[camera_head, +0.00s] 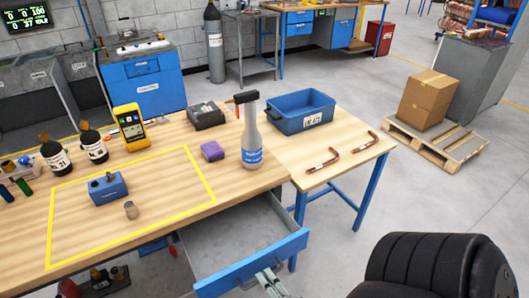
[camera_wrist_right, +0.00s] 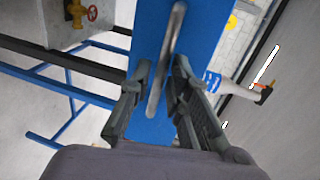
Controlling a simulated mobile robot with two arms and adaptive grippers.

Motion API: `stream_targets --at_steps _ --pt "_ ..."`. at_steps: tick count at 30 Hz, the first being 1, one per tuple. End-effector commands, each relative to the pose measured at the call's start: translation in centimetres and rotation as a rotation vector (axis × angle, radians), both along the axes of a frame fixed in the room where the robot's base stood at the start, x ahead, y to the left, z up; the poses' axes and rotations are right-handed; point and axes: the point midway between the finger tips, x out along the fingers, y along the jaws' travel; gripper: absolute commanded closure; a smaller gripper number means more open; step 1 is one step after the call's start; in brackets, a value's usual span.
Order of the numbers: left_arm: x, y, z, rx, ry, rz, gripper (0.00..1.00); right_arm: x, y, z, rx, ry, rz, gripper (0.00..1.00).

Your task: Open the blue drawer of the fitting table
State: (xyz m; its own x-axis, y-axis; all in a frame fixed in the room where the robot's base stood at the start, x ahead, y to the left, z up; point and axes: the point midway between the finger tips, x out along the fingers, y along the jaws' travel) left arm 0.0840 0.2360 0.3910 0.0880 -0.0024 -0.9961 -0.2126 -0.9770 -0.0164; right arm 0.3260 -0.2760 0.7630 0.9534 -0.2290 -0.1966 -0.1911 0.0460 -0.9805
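The fitting table (camera_head: 235,190) has a wooden top and stands across the left and middle of the head view. Its blue drawer (camera_head: 250,264) is pulled out toward me, and its grey inside is visible and looks empty. In the right wrist view, the blue drawer front (camera_wrist_right: 150,35) carries a slanted metal bar handle (camera_wrist_right: 167,55). My right gripper (camera_head: 270,282) is at the drawer front. In the wrist view its two fingers (camera_wrist_right: 161,68) stand apart on either side of the handle, with gaps visible. My left gripper is not in view.
On the tabletop stand a spray bottle (camera_head: 252,140), a purple sponge (camera_head: 212,150), a yellow meter (camera_head: 129,128) and a blue vise-like block (camera_head: 108,188). A side table holds a blue bin (camera_head: 300,112) and copper tubes (camera_head: 323,160). Floor right of it is clear up to a pallet (camera_head: 437,145).

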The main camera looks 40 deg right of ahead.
Motion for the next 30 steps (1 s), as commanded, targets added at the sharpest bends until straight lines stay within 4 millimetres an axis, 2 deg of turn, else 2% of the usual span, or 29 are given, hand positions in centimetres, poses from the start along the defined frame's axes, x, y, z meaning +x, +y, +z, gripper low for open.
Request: stream_targets --at_steps 6,13,18,30 --pt "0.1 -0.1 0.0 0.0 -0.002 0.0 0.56 -4.7 1.1 0.9 0.0 0.005 0.001 0.82" --pt "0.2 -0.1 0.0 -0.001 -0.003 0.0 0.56 -8.5 2.0 1.7 -0.001 0.003 0.0 0.82" --pt "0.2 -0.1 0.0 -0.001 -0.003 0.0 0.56 -9.6 2.3 2.0 0.0 0.001 0.0 0.82" --pt "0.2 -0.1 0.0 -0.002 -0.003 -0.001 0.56 -9.7 2.3 2.0 -0.001 0.0 0.0 0.82"
